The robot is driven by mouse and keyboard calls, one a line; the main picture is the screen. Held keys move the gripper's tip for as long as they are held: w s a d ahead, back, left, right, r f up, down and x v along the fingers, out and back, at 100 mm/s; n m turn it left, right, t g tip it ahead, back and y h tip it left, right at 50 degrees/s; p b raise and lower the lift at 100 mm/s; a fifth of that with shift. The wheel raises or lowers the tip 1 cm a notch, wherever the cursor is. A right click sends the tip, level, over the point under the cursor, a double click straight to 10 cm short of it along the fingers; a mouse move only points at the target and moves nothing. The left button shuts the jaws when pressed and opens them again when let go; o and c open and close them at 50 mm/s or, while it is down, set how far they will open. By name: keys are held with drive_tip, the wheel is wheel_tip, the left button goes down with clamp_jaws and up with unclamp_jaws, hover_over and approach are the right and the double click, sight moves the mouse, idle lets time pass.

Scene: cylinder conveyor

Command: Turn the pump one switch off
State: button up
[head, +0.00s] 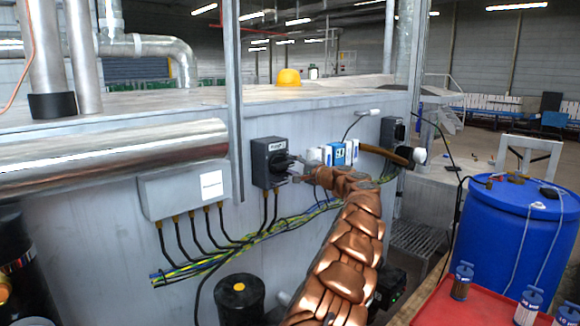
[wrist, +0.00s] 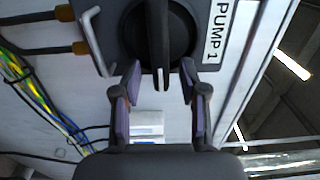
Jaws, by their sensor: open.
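The pump one switch (head: 270,163) is a dark box with a round black rotary knob, mounted on the grey wall panel. In the wrist view its label reads "PUMP 1" and the black knob (wrist: 158,40) has a raised handle bar. The bar points along the picture's vertical, toward my gripper. My gripper (wrist: 158,80) is open, with one finger on each side of the bar's near end and a visible gap on both sides. In the head view my gripper (head: 291,168) is just right of the switch, at the end of my copper-coloured arm.
Blue and white boxes (head: 340,153) and another dark switch box (head: 392,132) are on the wall to the right. A grey junction box (head: 186,190) with cables is left. Yellow-green cables (head: 260,238) run below. A blue barrel (head: 515,235) stands at right.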

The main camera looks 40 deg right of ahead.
drive_tip(key=s, duration=1)
drive_tip(key=shift+s, duration=0.25)
drive_tip(key=shift+a, duration=0.1)
idle(0.3)
